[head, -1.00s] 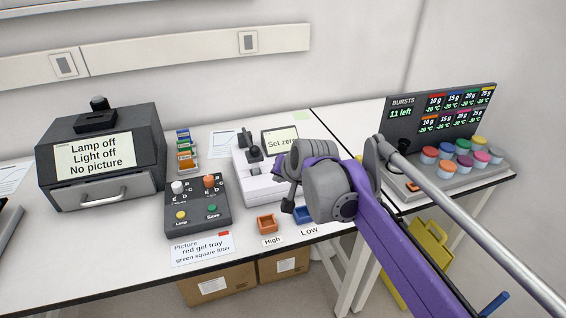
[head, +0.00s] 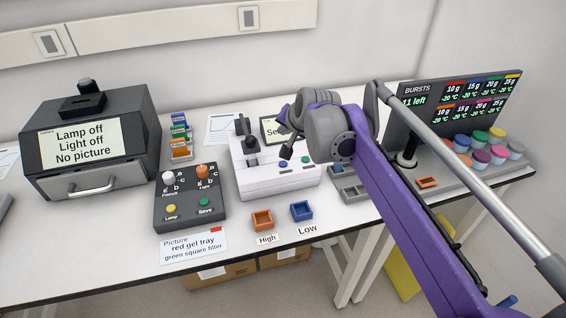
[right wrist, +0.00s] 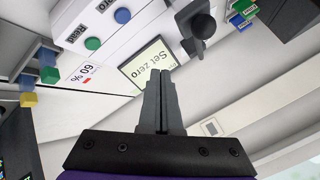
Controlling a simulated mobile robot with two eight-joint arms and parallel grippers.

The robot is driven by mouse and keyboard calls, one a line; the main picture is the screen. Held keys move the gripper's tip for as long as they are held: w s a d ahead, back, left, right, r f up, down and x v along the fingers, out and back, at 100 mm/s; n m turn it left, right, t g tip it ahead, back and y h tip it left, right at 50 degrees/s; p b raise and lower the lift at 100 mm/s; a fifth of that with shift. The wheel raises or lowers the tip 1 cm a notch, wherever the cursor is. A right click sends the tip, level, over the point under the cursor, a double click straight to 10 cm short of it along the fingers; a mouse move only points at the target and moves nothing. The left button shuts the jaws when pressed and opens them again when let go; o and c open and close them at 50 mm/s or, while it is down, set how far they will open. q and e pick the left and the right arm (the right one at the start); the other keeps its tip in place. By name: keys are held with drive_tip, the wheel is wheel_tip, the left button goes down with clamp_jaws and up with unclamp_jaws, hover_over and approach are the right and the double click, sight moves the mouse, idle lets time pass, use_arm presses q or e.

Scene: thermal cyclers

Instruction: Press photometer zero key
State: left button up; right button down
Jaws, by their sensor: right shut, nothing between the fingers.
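The photometer (head: 262,181) is a white device on the bench, with a tilted screen (right wrist: 148,64) reading "Set zero". In the right wrist view its blue key (right wrist: 122,16) is beside the word "Zero", and its green key (right wrist: 92,43) is beside "Read". The blue key (head: 283,163) and green key (head: 305,160) also show in the head view. My right gripper (head: 286,138) is shut and empty above the photometer, in front of its screen and apart from the keys. In the right wrist view its fingertips (right wrist: 160,74) overlap the screen's lower edge. My left gripper is out of view.
A dark imager (head: 90,140) and a control box (head: 189,212) stand to the left. Orange (head: 262,220) and blue (head: 302,211) trays lie in front of the photometer. A BURSTS panel (head: 412,116) and several coloured-lid tubs (head: 480,157) stand to the right.

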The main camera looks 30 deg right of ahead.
drive_tip(key=shift+f, duration=0.1)
drive_tip(key=b, duration=0.6)
hover_over(284, 166)
wheel_tip(284, 166, down, 7)
drive_tip(key=shift+a+f, duration=0.1)
drive_tip(key=shift+f, duration=0.1)
drive_tip(key=shift+f+b, duration=0.3)
drive_tip(key=shift+f, duration=0.35)
drive_tip(key=shift+f, duration=0.1)
idle(1.0)
drive_tip(key=shift+f, duration=0.3)
drive_tip(key=shift+f, duration=0.4)
idle(0.5)
drive_tip(key=shift+r, duration=0.2)
drive_tip(key=shift+r+p, duration=0.6)
